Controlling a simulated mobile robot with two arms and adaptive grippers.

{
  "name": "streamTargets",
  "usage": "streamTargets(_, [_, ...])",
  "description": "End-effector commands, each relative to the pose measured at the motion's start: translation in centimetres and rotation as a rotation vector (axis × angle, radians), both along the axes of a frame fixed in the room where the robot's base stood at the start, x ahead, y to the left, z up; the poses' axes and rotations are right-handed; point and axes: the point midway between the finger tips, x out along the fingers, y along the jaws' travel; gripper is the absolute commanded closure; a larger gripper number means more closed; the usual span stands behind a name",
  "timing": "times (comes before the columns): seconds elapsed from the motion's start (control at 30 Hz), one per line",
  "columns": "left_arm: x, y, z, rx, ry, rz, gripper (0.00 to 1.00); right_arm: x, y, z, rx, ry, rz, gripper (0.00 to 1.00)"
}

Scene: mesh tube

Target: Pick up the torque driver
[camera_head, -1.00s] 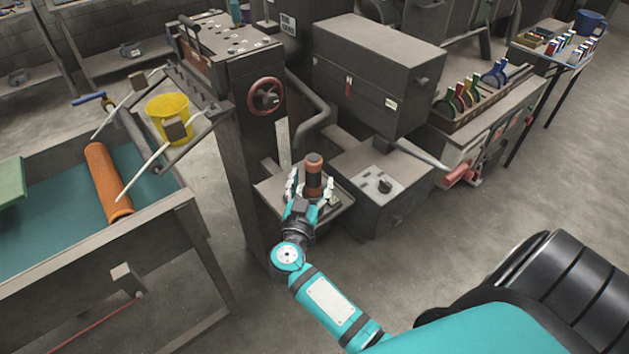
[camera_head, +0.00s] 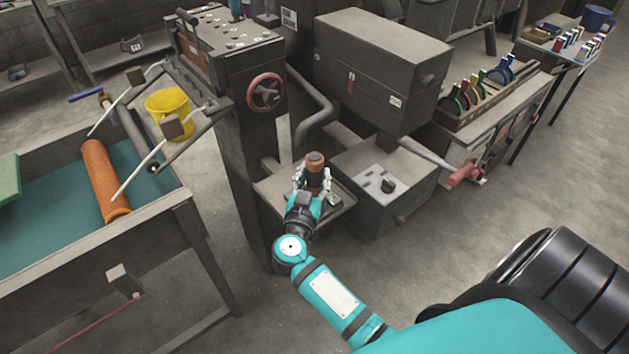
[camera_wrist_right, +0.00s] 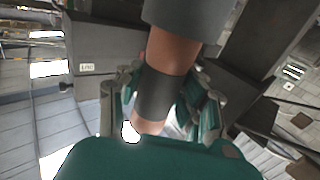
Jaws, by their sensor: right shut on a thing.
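The torque driver (camera_head: 315,172) looks like an upright orange-brown cylinder with dark bands, standing at the small grey shelf (camera_head: 343,211) beside the machine column. My right gripper (camera_head: 314,183) is around it, with fingers on both sides. In the right wrist view the driver (camera_wrist_right: 170,92) runs between the fingers of the gripper (camera_wrist_right: 163,100), which is shut on it. Whether the driver's lower end touches the shelf is hidden by my gripper. My left gripper is not in view.
A grey box with a switch (camera_head: 374,205) stands just right of the shelf. A red handwheel (camera_head: 265,92) and a bent pipe (camera_head: 318,115) are above and behind. A bench with an orange mesh tube (camera_head: 104,180) is at the left. Open floor lies in front.

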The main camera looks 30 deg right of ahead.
Motion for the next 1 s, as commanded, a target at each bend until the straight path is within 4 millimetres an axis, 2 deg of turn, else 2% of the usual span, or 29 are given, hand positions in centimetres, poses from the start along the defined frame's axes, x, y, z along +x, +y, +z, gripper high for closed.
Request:
streamTargets(0.27, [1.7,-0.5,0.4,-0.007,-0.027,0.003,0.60,0.1,0.0,1.2,0.000,-0.007,-0.001,1.00])
streamTargets(0.7, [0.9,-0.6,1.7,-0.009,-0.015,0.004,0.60,0.0,0.0,8.9,0.000,-0.008,-0.001,1.00])
streamTargets(0.8, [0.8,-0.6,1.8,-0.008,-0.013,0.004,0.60,0.0,0.0,9.8,0.000,-0.006,0.000,1.00])
streamTargets(1.0, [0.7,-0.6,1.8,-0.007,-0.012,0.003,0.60,0.0,0.0,10.3,-0.002,-0.003,0.000,1.00])
